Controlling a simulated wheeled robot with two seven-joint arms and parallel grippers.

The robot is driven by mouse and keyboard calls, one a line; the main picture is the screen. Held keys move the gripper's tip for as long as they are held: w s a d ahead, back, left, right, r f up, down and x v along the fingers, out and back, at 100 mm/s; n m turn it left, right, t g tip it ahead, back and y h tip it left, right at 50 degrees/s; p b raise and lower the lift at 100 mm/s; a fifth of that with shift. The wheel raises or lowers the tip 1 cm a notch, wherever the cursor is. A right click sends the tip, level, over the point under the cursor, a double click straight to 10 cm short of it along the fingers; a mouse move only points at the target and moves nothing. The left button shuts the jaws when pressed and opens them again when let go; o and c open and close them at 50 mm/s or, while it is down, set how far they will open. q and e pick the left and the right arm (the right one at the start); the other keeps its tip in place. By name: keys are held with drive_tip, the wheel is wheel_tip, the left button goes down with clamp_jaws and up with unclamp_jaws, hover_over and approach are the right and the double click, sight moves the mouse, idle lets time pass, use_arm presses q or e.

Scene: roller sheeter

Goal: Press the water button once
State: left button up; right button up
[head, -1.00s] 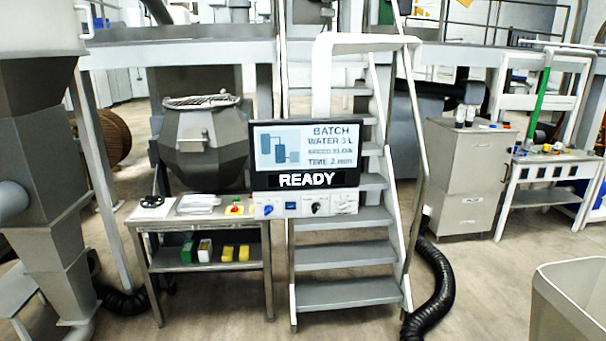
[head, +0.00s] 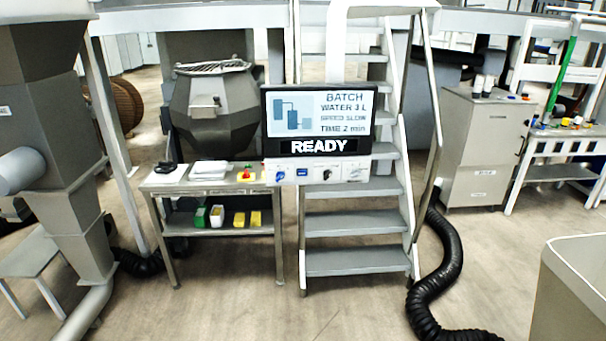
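A control screen (head: 318,121) stands upright in the middle of the head view and reads BATCH, WATER 3 L, SPEED SLOW, TIME 2 min, with READY below. Under it is a white control strip (head: 316,171) with a blue knob (head: 280,174), a small blue button (head: 302,172), a black knob (head: 327,174) and a pale part at the right. The labels on the strip are too small to read, so I cannot tell which control is the water button. Neither of my grippers is in view.
A metal table (head: 213,187) with a red-and-yellow emergency button (head: 245,172) stands left of the strip. Steel stairs (head: 356,262) rise behind the screen. A black hose (head: 432,285) lies on the floor at right, near a pale bin (head: 575,290). The front floor is clear.

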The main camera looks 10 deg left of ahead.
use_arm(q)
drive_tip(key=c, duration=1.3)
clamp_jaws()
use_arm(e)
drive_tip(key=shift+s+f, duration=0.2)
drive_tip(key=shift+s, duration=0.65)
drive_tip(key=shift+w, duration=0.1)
